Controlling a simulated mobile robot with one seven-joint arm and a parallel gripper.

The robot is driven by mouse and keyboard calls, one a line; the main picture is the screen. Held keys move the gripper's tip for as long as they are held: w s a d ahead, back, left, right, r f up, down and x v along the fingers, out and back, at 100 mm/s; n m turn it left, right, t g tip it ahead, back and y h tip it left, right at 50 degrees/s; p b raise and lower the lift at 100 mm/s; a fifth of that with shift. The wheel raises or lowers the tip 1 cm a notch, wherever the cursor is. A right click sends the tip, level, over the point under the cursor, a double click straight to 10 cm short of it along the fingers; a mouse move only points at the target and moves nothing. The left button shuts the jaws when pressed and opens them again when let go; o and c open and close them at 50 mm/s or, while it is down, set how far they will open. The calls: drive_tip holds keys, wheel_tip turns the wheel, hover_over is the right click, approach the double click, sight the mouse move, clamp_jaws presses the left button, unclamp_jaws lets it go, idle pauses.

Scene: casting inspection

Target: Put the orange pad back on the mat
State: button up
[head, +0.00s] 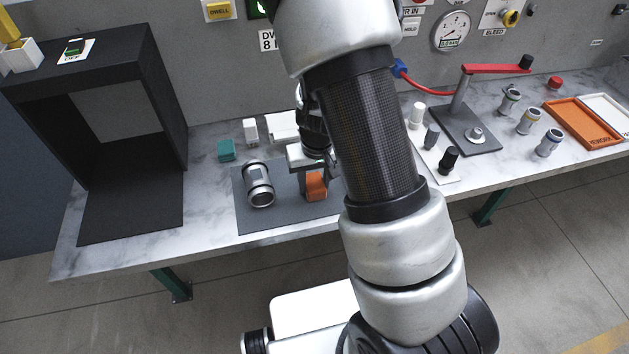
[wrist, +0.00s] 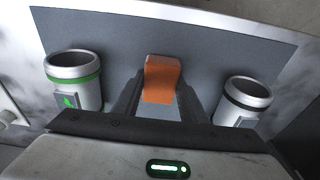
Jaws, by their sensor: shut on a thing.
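The orange pad (head: 316,187) is held in my gripper (head: 315,178) over the dark grey mat (head: 283,222). In the wrist view the pad (wrist: 161,80) sits between the two dark fingers of my gripper (wrist: 160,100), with the mat (wrist: 110,38) behind it. The pad is at or just above the mat; I cannot tell whether it touches. A metal casting (head: 258,186) stands on the mat left of the pad. The wrist view also shows a green-banded casting (wrist: 75,82) and a dark-banded one (wrist: 242,101), one on either side of my gripper.
A teal block (head: 227,150) and white items lie behind the mat. A black open box (head: 150,130) stands at the left. At the right are a red-levered stand (head: 466,130), several castings and an orange tray (head: 583,125). My arm hides the mat's right part in the head view.

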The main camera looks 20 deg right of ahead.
drive_tip(key=o, duration=1)
drive_tip(key=shift+r+p, duration=0.15)
drive_tip(key=shift+p, duration=0.2)
wheel_tip(320, 180, up, 17)
drive_tip(key=s+p, duration=0.2)
drive_tip(key=p, duration=0.2)
wheel_tip(320, 180, up, 12)
drive_tip(key=t+y, duration=0.2)
hover_over(313, 190)
drive_tip(key=s, duration=0.7)
drive_tip(key=s+r, duration=0.2)
drive_tip(key=s, duration=0.1)
drive_tip(key=s+r+t+h+p, duration=0.1)
drive_tip(key=s+r, duration=0.2)
drive_tip(key=s+d+r+h, duration=0.1)
drive_tip(key=s+r, duration=0.1)
drive_tip(key=s, duration=0.1)
drive_tip(key=shift+r+t, duration=0.4)
